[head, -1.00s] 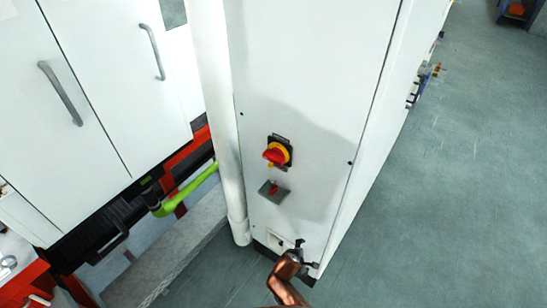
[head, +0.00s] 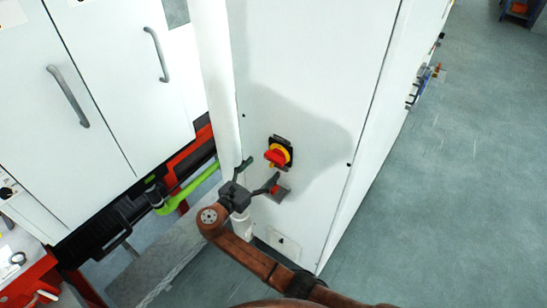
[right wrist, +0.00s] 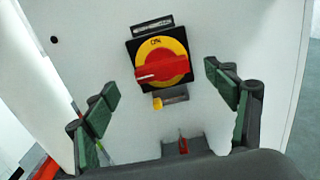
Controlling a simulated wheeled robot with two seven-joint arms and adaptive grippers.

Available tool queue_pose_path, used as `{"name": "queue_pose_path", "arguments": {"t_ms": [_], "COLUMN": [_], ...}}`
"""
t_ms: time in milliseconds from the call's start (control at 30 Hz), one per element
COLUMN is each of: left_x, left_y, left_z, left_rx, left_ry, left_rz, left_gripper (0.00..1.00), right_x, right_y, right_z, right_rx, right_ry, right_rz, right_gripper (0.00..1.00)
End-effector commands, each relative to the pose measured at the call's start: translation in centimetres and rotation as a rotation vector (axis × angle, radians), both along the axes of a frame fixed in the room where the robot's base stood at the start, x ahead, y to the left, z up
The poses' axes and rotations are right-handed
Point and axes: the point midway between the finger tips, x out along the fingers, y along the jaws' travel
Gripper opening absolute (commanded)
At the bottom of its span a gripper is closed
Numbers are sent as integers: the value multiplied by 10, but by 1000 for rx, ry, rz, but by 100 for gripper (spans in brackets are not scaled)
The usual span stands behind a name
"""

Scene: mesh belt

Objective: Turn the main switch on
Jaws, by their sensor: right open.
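The main switch (head: 278,152) is a red rotary handle on a yellow disc with a black backing plate, on the front of a white cabinet. In the right wrist view the switch (right wrist: 160,65) shows its handle lying nearly level, its white mark toward the left. Small lettering is at the top of the yellow disc. My right gripper (head: 260,172) is open and empty, just in front of and below-left of the switch in the head view. In the right wrist view its green-padded fingers (right wrist: 160,84) stand apart on either side, not touching the handle. My left gripper is not seen.
A small grey plate with a red part (right wrist: 183,146) sits below the switch. The white cabinet (head: 310,60) has a pale vertical pipe (head: 212,60) at its left edge. A bright green bar (head: 188,190) runs left of it. Open floor (head: 460,200) lies to the right.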

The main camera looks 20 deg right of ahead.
Motion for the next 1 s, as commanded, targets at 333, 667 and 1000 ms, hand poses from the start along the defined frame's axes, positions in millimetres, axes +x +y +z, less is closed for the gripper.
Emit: {"name": "queue_pose_path", "arguments": {"t_ms": [333,667,1000], "left_x": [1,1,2], "left_y": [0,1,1], "left_z": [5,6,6], "left_rx": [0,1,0], "left_ry": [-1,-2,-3], "left_rz": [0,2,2], "left_gripper": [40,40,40], "right_x": [32,45,45], "right_y": [-41,-58,-58], "right_z": [0,0,-1], "right_rx": [-2,1,2], "right_ry": [1,0,0], "right_rz": [0,1,1], "right_gripper": [78,78,68]}}
